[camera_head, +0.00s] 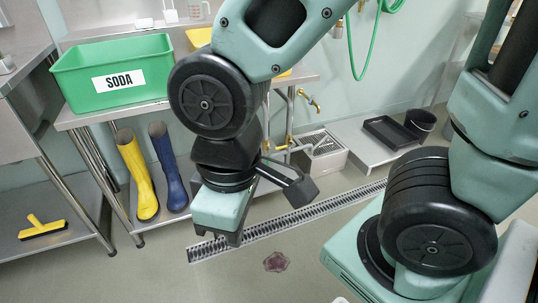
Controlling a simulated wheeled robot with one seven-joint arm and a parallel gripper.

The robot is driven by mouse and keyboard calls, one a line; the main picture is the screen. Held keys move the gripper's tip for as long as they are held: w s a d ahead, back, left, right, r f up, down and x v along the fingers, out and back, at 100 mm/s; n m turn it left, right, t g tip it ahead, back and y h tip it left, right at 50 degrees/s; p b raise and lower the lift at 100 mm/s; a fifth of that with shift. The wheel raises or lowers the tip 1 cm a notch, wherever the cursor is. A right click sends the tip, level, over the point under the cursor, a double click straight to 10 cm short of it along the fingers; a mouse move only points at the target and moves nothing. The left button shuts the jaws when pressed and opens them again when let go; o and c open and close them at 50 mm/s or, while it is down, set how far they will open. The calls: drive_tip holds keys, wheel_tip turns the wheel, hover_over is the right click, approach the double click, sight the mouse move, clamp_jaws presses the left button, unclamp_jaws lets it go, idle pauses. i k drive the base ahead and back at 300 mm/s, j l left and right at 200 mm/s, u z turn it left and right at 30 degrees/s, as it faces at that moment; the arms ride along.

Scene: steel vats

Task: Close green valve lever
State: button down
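My gripper (232,238) hangs low in the middle of the view, pointing down above the floor near the drain grate. Its fingers are small and dark here, and I cannot tell whether they are open or shut. No green valve lever can be made out in this view. My arm hides part of the wall and pipework behind it. A brass tap (311,101) shows on the wall pipe to the right of my arm, and more brass fittings show lower down, partly covered by my wrist.
A green SODA bin (114,75) stands on a steel table at left. Yellow (137,172) and blue (168,165) boots stand below. A steel floor basin (320,150), black tray (391,134) and black bucket (420,122) sit at the back right.

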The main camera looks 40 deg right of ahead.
sight(269, 150)
drive_tip(key=i+z, duration=0.1)
drive_tip(key=i, duration=0.95)
